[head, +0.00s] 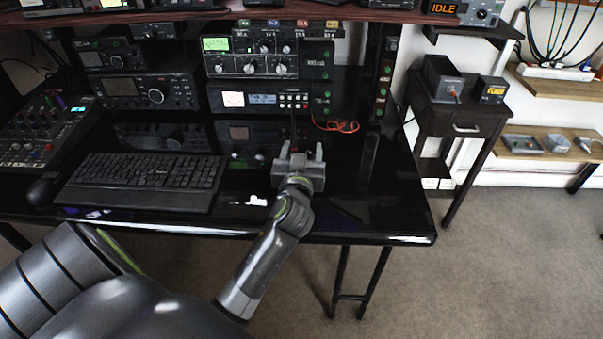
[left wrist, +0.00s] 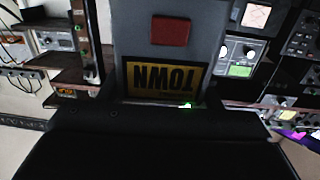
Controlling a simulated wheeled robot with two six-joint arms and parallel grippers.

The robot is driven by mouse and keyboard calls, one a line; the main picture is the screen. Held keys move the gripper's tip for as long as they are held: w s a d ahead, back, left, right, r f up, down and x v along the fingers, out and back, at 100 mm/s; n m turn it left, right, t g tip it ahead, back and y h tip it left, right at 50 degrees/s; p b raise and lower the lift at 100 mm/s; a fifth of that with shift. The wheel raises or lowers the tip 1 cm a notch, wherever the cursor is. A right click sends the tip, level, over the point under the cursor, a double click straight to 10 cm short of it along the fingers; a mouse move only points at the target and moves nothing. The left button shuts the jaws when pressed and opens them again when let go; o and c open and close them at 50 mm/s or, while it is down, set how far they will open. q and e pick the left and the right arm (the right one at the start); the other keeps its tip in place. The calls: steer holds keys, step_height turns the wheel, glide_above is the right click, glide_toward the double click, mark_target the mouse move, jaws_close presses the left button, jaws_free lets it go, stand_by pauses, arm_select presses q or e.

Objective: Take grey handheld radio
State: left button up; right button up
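The grey handheld radio (left wrist: 190,50) fills the upper middle of the left wrist view, very close and upside down. It has a red button and an amber screen reading "TOWN". In the head view a grey shape and a thin dark upright line, perhaps the radio's antenna, show between or just behind the fingers. Whether the fingers touch the radio's sides I cannot tell. My right gripper is in neither view.
A black keyboard (head: 142,182) lies left of the gripper on the glossy black desk (head: 395,212). Radio sets (head: 250,50) stand stacked behind it. A red cable (head: 338,126) lies to the right. A dark side table (head: 460,115) stands beyond the desk's right end.

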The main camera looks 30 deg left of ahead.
arm_select(q)
steer(key=c, duration=0.7)
steer(key=shift+r, duration=0.15)
